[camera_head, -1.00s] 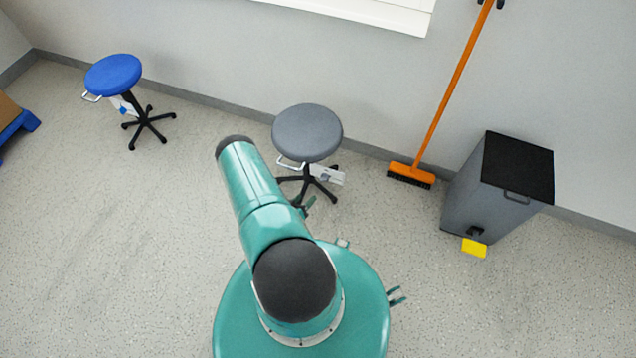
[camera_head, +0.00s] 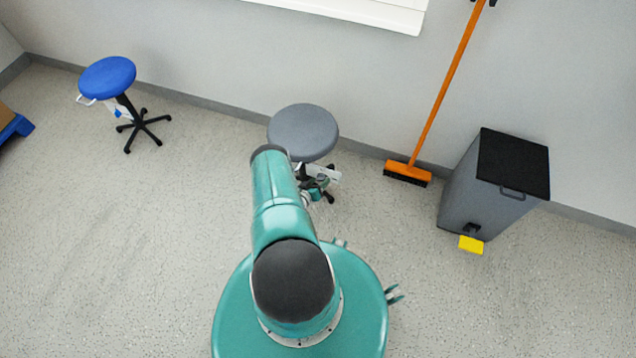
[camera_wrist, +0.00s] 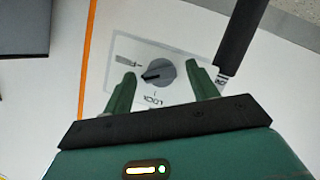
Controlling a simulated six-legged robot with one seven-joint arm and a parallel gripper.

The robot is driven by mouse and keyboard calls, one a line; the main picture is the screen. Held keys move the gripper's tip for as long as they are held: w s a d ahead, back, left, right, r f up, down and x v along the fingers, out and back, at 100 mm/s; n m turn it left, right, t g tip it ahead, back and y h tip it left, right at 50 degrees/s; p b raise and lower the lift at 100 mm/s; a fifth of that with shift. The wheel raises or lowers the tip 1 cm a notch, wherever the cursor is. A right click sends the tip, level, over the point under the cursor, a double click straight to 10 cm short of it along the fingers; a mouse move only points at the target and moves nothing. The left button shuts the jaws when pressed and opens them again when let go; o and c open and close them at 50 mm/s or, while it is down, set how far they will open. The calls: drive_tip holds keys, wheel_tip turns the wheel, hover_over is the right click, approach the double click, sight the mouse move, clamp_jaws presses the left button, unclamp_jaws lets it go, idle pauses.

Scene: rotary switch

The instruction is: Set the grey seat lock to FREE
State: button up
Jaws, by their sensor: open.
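The grey stool (camera_head: 303,132) stands near the wall in the head view, its lower part partly covered by my arm. In the wrist view a white plate (camera_wrist: 185,50) carries a dark round knob (camera_wrist: 158,72). The knob's pointer is turned toward the left of the picture. LOCK is printed below the knob; another marking at the plate's left is too blurred to read. My gripper (camera_wrist: 161,69) is open, with one green finger on each side of the knob. Contact with the knob cannot be told. The gripper is small and partly hidden under the seat in the head view.
A blue stool (camera_head: 108,77) stands at the left. An orange broom (camera_head: 438,95) leans on the wall, right of the grey stool. A grey bin (camera_head: 490,190) with a yellow pedal stands farther right. A black post (camera_wrist: 240,40) is close to my right finger in the wrist view.

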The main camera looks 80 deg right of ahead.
drive_tip(key=c, duration=1)
drive_tip(key=shift+s+a+m+t, duration=0.1)
drive_tip(key=shift+s+m+t, duration=0.05)
drive_tip(key=shift+m+t, duration=1.55)
drive_tip(key=shift+m, duration=0.4)
drive_tip(key=o, duration=1)
